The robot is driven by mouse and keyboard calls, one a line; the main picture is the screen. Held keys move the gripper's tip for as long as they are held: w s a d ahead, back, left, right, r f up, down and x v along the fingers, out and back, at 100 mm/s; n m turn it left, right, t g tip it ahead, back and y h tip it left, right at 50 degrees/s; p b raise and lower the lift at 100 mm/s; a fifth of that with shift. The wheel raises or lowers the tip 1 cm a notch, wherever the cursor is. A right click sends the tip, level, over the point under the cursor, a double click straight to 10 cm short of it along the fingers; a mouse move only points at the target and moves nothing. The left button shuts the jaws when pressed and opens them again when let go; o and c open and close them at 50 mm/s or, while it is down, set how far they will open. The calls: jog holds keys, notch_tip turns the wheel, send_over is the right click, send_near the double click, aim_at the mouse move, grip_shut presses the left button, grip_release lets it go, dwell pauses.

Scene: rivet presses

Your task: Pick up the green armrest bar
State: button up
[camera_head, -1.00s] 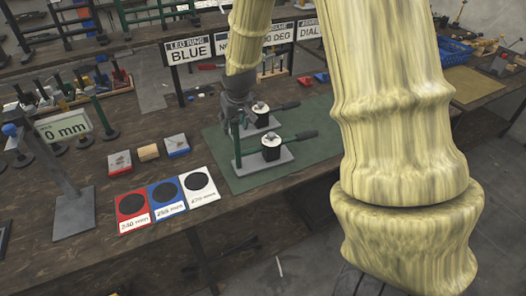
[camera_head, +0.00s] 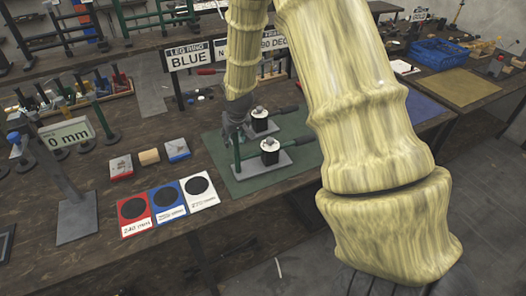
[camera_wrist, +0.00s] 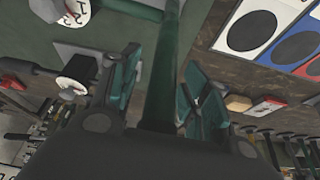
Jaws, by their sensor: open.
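The green armrest bar (camera_wrist: 165,70) runs between the two fingers of my gripper (camera_wrist: 163,88) in the wrist view. My gripper is open, with one dark green finger on each side of the bar; I cannot tell whether either finger touches it. In the head view the bar (camera_head: 237,155) looks like a thin upright green post at the left of the near rivet press. My gripper (camera_head: 234,128) is at its upper part there, partly hidden by my arm.
Two rivet presses (camera_head: 270,158) with dark levers stand on a green mat (camera_head: 235,184). Red, blue and white plates (camera_head: 167,194) with black discs lie left of the mat. Small blocks (camera_head: 149,157) lie behind the plates. A stand with a "0 mm" display (camera_head: 68,134) is at the left. Signs (camera_head: 188,57) stand behind.

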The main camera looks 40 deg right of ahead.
jog(key=shift+w+f, duration=0.1)
jog(key=shift+f, duration=0.2)
jog(key=shift+c, duration=0.4)
grip_shut()
jog(key=shift+r, duration=0.2)
